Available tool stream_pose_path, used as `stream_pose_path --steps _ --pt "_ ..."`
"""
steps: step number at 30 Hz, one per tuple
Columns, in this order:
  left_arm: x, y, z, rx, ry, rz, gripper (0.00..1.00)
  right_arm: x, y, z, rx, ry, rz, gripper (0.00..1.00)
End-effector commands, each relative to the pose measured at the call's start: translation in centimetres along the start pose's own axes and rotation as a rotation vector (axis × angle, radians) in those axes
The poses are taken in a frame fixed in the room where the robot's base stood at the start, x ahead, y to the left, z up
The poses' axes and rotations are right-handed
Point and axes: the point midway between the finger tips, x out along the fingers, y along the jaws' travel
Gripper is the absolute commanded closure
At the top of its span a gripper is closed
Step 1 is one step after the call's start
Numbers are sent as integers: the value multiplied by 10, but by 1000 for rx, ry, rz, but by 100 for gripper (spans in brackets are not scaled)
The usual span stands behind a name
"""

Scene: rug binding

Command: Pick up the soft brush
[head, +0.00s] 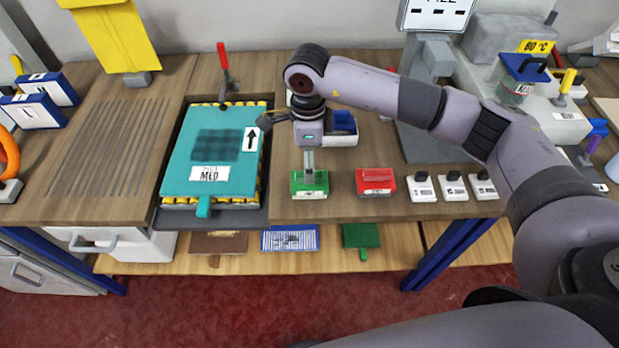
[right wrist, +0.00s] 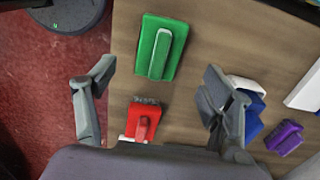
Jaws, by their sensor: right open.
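A green brush-like block with a raised handle (head: 309,188) lies near the front edge of the workbench. It also shows in the right wrist view (right wrist: 155,58). A red one (head: 375,182) lies to its right, and its grey bristles show in the right wrist view (right wrist: 143,122). I cannot read their labels, so which is the soft brush is unclear. My right gripper (head: 309,165) points down above the green block. Its two fingers (right wrist: 158,72) are spread and empty, one on each side of the green block in that view. My left gripper is not in view.
White labelled blocks (head: 452,187) stand to the right of the red block. A blue-and-white bin (head: 345,130) is behind the gripper. A purple brush (right wrist: 285,138) shows in the right wrist view.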

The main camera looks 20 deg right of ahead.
Motion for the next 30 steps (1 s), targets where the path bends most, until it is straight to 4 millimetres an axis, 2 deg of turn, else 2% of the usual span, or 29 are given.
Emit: stream_pose_path --steps 4,11,16,21,30 --pt "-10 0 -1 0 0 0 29 22 1 0 -1 0 4 25" --pt "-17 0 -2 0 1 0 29 38 1 0 0 -1 3 25" --pt "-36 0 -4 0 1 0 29 60 2 -3 0 1 5 25" --pt "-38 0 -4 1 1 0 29 82 1 -2 0 -1 2 25" --pt "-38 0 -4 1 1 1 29 86 0 -2 -1 -3 0 27"
